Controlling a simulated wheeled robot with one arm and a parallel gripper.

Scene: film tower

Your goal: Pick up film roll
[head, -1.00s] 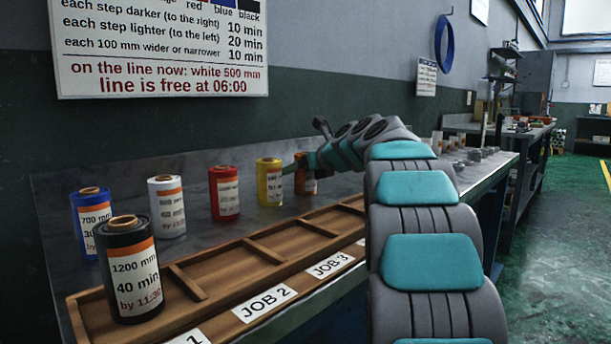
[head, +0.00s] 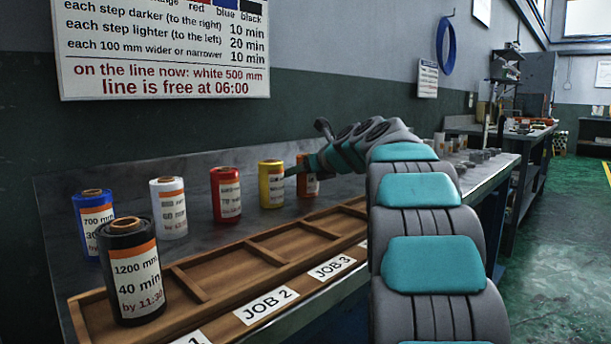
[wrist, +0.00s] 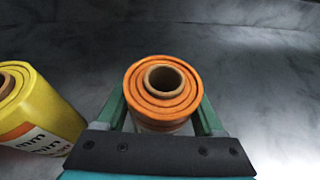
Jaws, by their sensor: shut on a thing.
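My gripper (wrist: 162,115) is shut on the orange film roll (wrist: 163,88), with one finger on each side of it in the wrist view. The roll is upright, with its open core facing the camera. In the head view the orange roll (head: 307,181) is partly hidden behind my gripper (head: 302,168), beside the yellow roll (head: 271,184). The yellow roll also shows at the left of the wrist view (wrist: 42,112), apart from my fingers. I cannot tell whether the orange roll touches the bench.
Red (head: 226,194), white (head: 169,208) and blue (head: 94,220) rolls stand along the grey bench (head: 130,185). A black roll (head: 131,272) stands in the first compartment of the wooden tray (head: 215,294). The compartments to its right are empty. A sign (head: 165,50) hangs above.

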